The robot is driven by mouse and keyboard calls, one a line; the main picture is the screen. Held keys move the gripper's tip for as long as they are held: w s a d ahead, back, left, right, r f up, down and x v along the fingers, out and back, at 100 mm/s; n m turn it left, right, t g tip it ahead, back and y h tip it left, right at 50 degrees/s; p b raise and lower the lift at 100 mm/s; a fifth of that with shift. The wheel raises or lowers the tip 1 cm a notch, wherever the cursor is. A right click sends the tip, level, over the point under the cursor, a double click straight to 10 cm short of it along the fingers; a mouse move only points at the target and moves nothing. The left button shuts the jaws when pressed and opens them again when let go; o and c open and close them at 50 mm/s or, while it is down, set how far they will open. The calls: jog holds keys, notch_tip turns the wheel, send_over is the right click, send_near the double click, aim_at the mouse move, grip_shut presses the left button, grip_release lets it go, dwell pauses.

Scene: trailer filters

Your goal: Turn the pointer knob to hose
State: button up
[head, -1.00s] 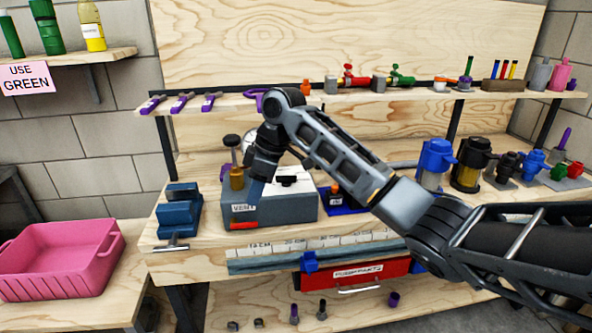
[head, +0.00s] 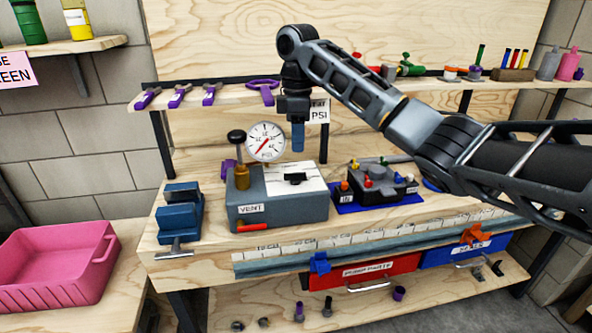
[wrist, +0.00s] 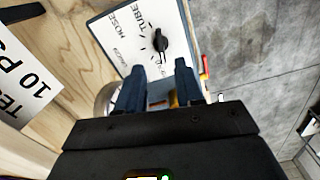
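The black pointer knob (head: 295,178) sits on the pale sloped top of the grey box (head: 262,211) marked VENT. In the wrist view the knob (wrist: 162,44) is on a white dial face (wrist: 108,35) with HOSE and TUBE labels; other labels there are too small or partly hidden to read. I cannot tell which label the knob points to. My gripper (head: 298,148) is above the box, fingers downward, apart from the knob. In the wrist view my gripper (wrist: 160,70) has its two fingers spread, with nothing held between them.
A gauge (head: 266,141) and a brass post with a black knob (head: 240,165) stand at the box's left. A blue vise (head: 179,212) is further left. A small device with colored knobs (head: 376,183) is to the right. A tool shelf (head: 225,99) runs behind my gripper.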

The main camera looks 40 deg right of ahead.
aim_at(297, 173)
notch_tip(297, 173, down, 9)
jog(key=shift+b, duration=0.3)
grip_shut()
dwell(0.3)
